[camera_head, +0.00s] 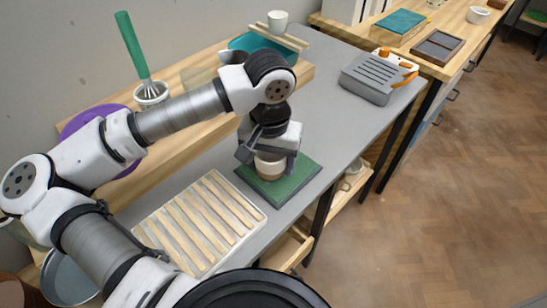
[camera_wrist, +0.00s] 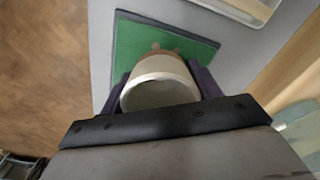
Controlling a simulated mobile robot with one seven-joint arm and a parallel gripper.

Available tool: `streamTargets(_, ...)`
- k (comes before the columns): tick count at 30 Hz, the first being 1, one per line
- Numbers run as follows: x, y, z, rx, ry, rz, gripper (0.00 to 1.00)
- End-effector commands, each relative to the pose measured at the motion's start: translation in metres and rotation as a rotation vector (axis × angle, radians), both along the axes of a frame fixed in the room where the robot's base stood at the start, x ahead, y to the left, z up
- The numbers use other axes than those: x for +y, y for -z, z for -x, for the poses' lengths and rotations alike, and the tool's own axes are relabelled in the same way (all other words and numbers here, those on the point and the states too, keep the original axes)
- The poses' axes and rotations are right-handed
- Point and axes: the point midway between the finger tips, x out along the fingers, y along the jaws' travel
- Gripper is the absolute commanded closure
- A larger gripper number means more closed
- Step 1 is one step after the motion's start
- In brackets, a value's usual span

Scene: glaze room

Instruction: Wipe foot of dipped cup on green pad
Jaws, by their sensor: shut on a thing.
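The dipped cup (camera_head: 269,168) is upright, with a pale upper part and a brown lower band. My gripper (camera_head: 268,158) is shut on it and holds it over the green pad (camera_head: 300,178). In the wrist view the cup (camera_wrist: 160,85) shows its open rim between the two dark fingers of my gripper (camera_wrist: 162,88). The green pad (camera_wrist: 133,45) lies beneath it, with small brownish marks beside the cup. I cannot tell for sure whether the foot touches the pad.
A slatted wooden rack (camera_head: 200,222) lies left of the pad. Behind stand a teal basin (camera_head: 262,45) with another cup (camera_head: 278,21) on slats above it, a green-handled whisk (camera_head: 133,45) and a purple basin (camera_head: 80,119). A grey slotted device (camera_head: 375,77) stands at right. The grey tabletop (camera_head: 318,110) between is clear.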

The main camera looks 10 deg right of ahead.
Motion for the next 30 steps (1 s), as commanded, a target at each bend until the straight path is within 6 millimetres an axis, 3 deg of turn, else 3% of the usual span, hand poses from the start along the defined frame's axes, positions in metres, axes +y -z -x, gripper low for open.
streamTargets(30,-0.021,0.0,-0.013,0.004,0.001,-0.002,0.63)
